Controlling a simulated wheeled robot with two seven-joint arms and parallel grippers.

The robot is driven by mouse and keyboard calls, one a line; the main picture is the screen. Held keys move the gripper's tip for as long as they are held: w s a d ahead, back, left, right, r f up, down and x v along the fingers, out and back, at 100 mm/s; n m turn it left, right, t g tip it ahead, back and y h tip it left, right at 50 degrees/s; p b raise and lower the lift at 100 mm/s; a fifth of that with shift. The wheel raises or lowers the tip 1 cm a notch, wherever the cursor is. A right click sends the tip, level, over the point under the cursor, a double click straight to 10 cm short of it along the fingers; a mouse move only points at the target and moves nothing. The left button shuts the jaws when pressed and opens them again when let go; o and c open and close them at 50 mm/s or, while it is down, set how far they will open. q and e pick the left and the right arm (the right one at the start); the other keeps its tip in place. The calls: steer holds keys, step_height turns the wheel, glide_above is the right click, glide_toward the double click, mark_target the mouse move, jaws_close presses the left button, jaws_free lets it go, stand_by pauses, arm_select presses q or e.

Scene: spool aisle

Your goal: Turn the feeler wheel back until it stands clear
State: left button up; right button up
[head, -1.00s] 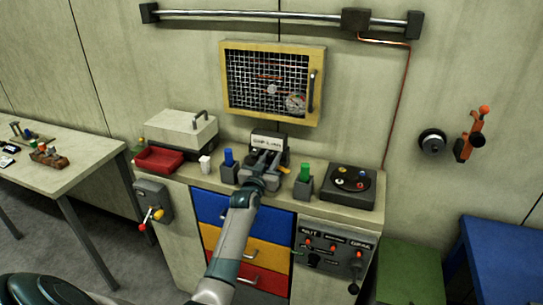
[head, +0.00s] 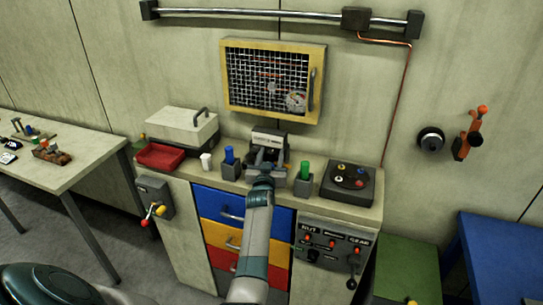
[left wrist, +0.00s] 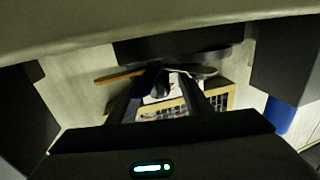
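A small grey device with a pale label (head: 268,138) stands on the bench between a blue peg and a green peg. My left gripper (head: 265,158) reaches over the bench to its front, with its two fingers apart. In the left wrist view my left gripper (left wrist: 167,78) shows its dark fingers apart, with a small dark part between them. A thin grey disc edge (left wrist: 200,72), perhaps the feeler wheel, and a tan pointer (left wrist: 118,76) lie by the fingertips. The arm and gripper hide much of the device; contact cannot be told. My right gripper is out of view.
The blue peg (head: 229,155) and green peg (head: 305,169) stand in dark holders close on either side. A black box with coloured knobs (head: 348,184) is at right. A red tray (head: 160,157) and white cup (head: 206,161) are at left. A wire-fronted cabinet (head: 231,103) hangs behind.

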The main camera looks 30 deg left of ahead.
arm_select(q)
steer(key=shift+s+d, duration=0.1)
steer(key=shift+s+d+p, duration=0.25)
steer(key=shift+s+p, duration=0.25)
steer(key=shift+p, duration=0.1)
steer(key=p+v, duration=0.9)
steer(key=v, duration=0.7)
steer(key=shift+f, duration=0.1)
